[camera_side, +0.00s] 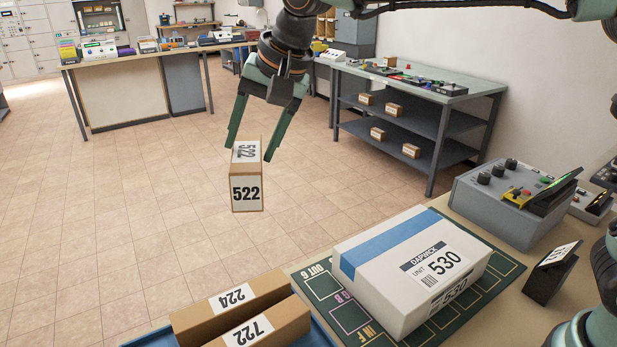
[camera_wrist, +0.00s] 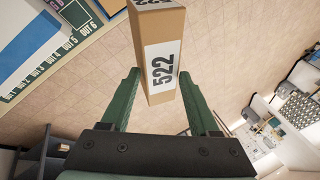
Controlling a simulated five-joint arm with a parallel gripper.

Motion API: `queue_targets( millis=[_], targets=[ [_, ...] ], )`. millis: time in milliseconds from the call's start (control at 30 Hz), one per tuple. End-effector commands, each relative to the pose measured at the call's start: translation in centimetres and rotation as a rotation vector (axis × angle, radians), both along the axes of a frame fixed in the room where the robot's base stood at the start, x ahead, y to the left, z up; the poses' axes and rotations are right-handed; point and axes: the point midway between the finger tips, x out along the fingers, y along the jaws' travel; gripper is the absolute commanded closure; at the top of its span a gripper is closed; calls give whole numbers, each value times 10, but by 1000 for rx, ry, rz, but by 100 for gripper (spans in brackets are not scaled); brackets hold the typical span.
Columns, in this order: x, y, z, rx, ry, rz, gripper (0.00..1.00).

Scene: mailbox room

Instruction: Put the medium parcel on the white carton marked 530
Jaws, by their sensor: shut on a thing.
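A brown parcel (camera_side: 247,174) with white labels reading 522 is held in the air by my gripper (camera_side: 254,150). The green fingers are shut on its sides, and it also shows between the fingers in the wrist view (camera_wrist: 162,55). The white carton (camera_side: 411,268) has a blue stripe and labels reading DAPWICK, UNIT 530. It sits on the green mat at the lower right, its visible top bare. The held parcel is to the left of the carton and apart from it. Two more brown parcels, marked 224 (camera_side: 230,306) and 722 (camera_side: 262,329), lie side by side at lower left.
The green mat (camera_side: 323,287) with OUT and IN markings lies on the table. A blue tray (camera_side: 322,335) edges the two parcels. A grey control box (camera_side: 505,205) and a small black label stand (camera_side: 551,272) stand right of the carton. Shelves with small boxes are behind.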

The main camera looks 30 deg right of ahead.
Motion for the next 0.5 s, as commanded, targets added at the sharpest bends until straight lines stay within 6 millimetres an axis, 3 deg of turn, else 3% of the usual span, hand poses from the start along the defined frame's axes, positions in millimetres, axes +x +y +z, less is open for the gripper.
queue_targets(
  millis=[33, 300, 500],
  targets=[
    [1, -28, 8, 1, -6, -45, 100],
    [-26, -157, 28, -15, -3, -253, 100],
    [-65, -234, 32, -27, 2, -401, 100]
  ],
)
